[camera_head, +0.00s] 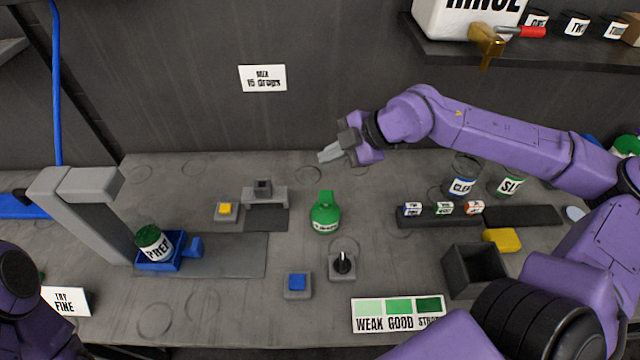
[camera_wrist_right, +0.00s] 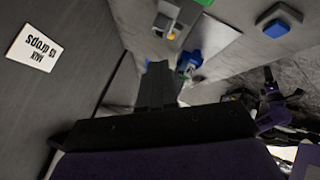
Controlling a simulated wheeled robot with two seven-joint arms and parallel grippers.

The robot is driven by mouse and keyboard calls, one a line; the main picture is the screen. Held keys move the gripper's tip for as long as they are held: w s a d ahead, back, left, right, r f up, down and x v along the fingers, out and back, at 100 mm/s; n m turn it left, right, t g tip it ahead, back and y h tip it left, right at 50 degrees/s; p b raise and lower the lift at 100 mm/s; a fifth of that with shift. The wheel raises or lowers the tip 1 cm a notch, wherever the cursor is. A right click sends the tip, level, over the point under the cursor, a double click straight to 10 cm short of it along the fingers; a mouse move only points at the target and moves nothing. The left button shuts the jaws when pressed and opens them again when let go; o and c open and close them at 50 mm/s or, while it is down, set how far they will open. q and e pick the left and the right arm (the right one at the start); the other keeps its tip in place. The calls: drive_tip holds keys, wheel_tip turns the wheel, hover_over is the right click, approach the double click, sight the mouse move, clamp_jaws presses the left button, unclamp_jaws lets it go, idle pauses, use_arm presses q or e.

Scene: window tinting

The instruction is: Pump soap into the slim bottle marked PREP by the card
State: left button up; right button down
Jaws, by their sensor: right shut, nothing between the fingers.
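The bottle marked PREP (camera_head: 154,243), with dark green at its top, sits tilted in a blue holder (camera_head: 160,266) at the left of the bench. The holder also shows in the right wrist view (camera_wrist_right: 190,60). The wall card (camera_head: 263,78) reads MIX 15 drops; the right wrist view shows it too (camera_wrist_right: 35,42). A green bottle (camera_head: 324,214) with a white label stands mid-bench. My right gripper (camera_head: 328,153) is shut and empty above the back of the bench, behind the green bottle and apart from it. My left gripper is not visible; only part of that arm shows lower left.
A yellow button (camera_head: 226,209), a blue button (camera_head: 297,283) and a black lever (camera_head: 343,262) stand around the middle. A grey column (camera_head: 90,215) rises beside the PREP bottle. A dark open bin (camera_head: 474,270) and a yellow sponge (camera_head: 502,239) are at right.

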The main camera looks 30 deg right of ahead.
drive_tip(key=s, duration=0.2)
drive_tip(key=b, duration=0.3)
hover_over(330, 197)
drive_tip(key=f, duration=0.3)
drive_tip(key=shift+w+f, duration=0.2)
drive_tip(key=shift+w, duration=0.2)
drive_tip(key=f+b, duration=0.2)
drive_tip(key=f, duration=0.1)
drive_tip(key=f+b, duration=0.1)
drive_tip(key=f, duration=0.1)
drive_tip(key=shift+s+b, duration=0.3)
drive_tip(key=shift+b, duration=0.1)
drive_tip(key=shift+w+f, duration=0.1)
drive_tip(key=shift+f, duration=0.15)
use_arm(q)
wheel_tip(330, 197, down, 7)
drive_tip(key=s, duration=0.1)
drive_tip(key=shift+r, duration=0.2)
use_arm(e)
drive_tip(key=shift+r, duration=0.1)
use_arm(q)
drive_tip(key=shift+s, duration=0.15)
use_arm(e)
drive_tip(key=shift+s, duration=0.2)
drive_tip(key=shift+w, duration=0.1)
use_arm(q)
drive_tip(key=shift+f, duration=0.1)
